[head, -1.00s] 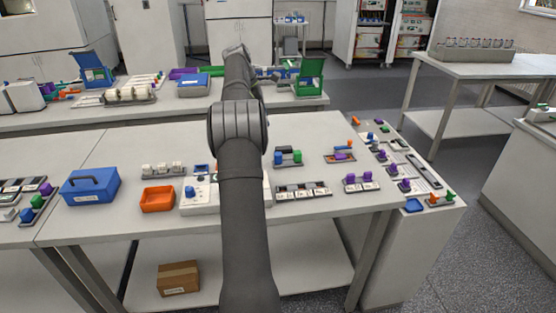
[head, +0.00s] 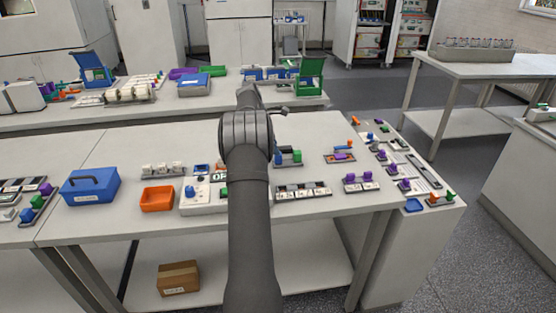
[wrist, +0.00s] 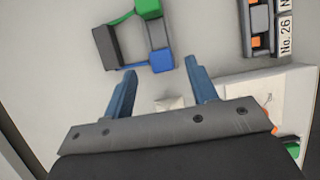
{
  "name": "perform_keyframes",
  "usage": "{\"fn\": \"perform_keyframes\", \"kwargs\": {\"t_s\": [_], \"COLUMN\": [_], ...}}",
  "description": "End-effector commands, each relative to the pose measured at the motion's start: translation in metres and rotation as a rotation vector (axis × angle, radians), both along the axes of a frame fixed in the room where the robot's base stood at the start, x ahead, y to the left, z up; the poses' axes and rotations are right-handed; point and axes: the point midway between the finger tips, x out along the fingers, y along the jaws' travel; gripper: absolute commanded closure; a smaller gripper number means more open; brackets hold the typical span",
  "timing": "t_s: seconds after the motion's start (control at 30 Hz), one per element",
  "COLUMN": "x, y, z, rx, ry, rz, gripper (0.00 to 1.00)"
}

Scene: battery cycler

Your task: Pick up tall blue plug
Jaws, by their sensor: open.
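A blue plug (head: 279,158) stands beside a green plug (head: 297,157) on a small dark holder, just right of my arm in the head view. In the wrist view a blue plug (wrist: 161,61) and a green plug (wrist: 148,8) sit at one side of a grey and dark holder (wrist: 106,47); they look like the same pair. My gripper (wrist: 160,66) is open and empty, its two blue fingers pointing toward the blue plug. I cannot tell the height gap. My arm hides the gripper's fingers in the head view. Another blue plug (head: 190,191) stands on a white panel.
An orange bin (head: 157,199) and a blue toolbox (head: 90,187) stand at left. A row of labelled modules (head: 303,191) and purple plugs (head: 358,181) lie at front right. A labelled block (wrist: 258,28) is near the fingers' right. Bare table lies around the holder.

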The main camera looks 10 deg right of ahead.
Motion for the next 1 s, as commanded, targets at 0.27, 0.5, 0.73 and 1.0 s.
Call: {"fn": "perform_keyframes", "kwargs": {"t_s": [0.27, 0.5, 0.73, 1.0], "x": [-0.002, -0.001, -0.001, -0.001], "y": [-0.009, -0.017, -0.017, -0.017], "z": [-0.03, -0.049, -0.048, -0.048], "rx": [0.0, 0.0, 0.0, 0.0], "ry": [0.003, -0.001, 0.0, 0.0], "rz": [0.0, -0.001, 0.0, 0.0], "gripper": [0.47, 0.47, 0.67, 0.96]}}
